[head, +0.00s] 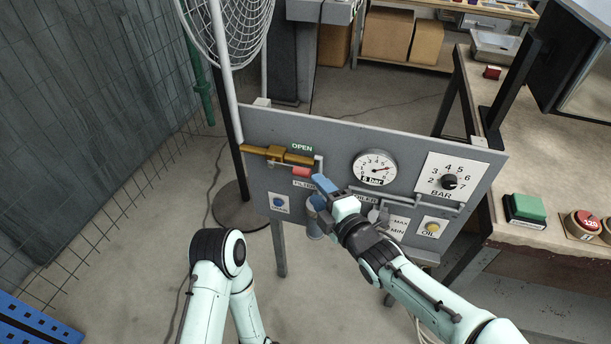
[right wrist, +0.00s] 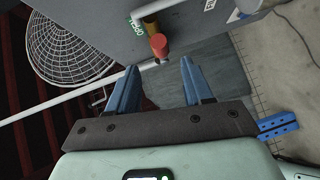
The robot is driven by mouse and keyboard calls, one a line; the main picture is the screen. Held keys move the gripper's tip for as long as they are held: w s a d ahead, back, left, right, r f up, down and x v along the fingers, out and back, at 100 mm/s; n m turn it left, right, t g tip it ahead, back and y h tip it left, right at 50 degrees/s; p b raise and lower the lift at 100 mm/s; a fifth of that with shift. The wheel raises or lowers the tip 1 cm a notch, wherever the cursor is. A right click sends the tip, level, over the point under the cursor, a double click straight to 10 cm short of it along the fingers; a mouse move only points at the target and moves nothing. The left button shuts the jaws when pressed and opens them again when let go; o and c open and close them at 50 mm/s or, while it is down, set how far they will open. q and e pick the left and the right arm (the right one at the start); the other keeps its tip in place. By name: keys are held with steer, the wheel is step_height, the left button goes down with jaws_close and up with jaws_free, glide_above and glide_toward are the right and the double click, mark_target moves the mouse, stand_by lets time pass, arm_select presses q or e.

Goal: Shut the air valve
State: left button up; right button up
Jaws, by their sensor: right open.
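The air valve is on a grey upright panel. Its brass body (head: 278,155) sits on a pipe at the panel's upper left, below an "OPEN" label. Its red handle (head: 301,171) shows just under the brass. In the right wrist view the red handle end (right wrist: 158,45) appears beyond and between the fingertips, with brass (right wrist: 150,22) behind it. My right gripper (head: 319,184) has its blue fingers just right of and below the red handle. It is open (right wrist: 157,66) and nothing is between the fingers. My left gripper is out of view; only part of the left arm shows.
The grey panel (head: 350,135) also carries a pressure gauge (head: 375,167) and a regulator knob (head: 449,182). A wire-guarded fan (head: 228,30) stands behind at the left. A workbench (head: 545,190) is close on the right.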

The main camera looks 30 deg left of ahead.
mark_target(304, 175)
steer(key=x, duration=0.7)
steer(key=shift+w+a+b, duration=0.1)
steer(key=shift+a+b, duration=0.1)
steer(key=shift+b, duration=0.15)
jaws_close()
